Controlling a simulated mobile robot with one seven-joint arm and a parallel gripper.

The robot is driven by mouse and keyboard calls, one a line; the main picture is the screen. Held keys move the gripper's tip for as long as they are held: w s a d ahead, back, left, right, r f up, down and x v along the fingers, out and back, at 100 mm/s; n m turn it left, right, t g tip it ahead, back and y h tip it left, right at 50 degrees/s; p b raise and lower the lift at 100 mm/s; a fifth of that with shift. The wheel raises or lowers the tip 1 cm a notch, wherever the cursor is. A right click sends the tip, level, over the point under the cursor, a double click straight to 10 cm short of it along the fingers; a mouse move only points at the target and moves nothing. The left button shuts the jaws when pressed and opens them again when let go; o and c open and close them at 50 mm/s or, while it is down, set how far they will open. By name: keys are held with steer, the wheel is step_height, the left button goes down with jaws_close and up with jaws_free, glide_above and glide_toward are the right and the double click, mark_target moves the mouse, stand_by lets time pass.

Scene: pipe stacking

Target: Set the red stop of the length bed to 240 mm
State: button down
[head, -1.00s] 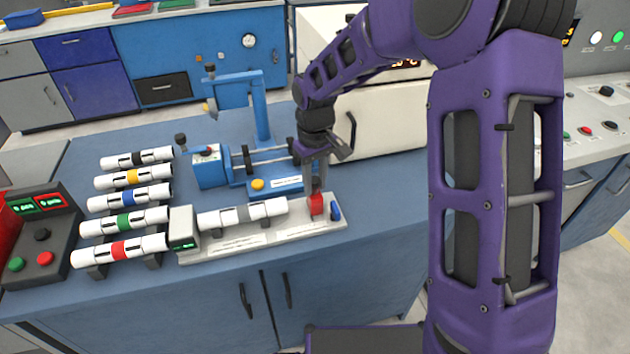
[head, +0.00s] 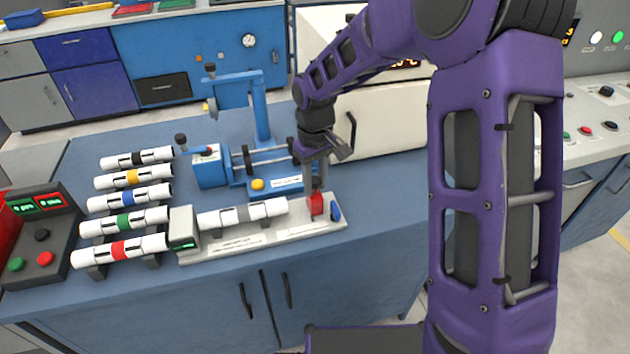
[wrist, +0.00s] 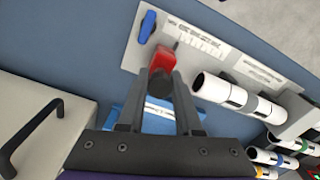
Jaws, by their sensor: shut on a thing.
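The length bed (head: 250,238) is a pale grey plate at the front of the blue bench, with a grey block and small green display (head: 184,243) at its left end. Its red stop (head: 316,205) stands near the right end, beside a blue lever (head: 336,213). My gripper (head: 316,184) comes down from above and is shut on the top of the red stop. In the wrist view the fingers (wrist: 160,92) close around the dark grip of the red stop (wrist: 164,61). A white pipe with a grey band (head: 243,214) lies on the bed, left of the stop. The display reading is too small to tell.
Several white pipes with coloured bands (head: 125,222) lie on a rack at the left. A control box (head: 42,245) with buttons stands at the far left. A blue bench device (head: 212,168) is behind the bed. A white oven-like box (head: 385,125) stands behind my gripper.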

stand_by(0.3)
steer(key=shift+s+a, duration=0.25)
steer(key=shift+a, duration=0.8)
steer(key=c, duration=0.6)
jaws_free()
steer(key=shift+d, duration=0.1)
step_height(320, 180, up, 18)
steer(key=p, duration=0.2)
steer(key=shift+f, duration=0.25)
steer(key=shift+w, duration=0.1)
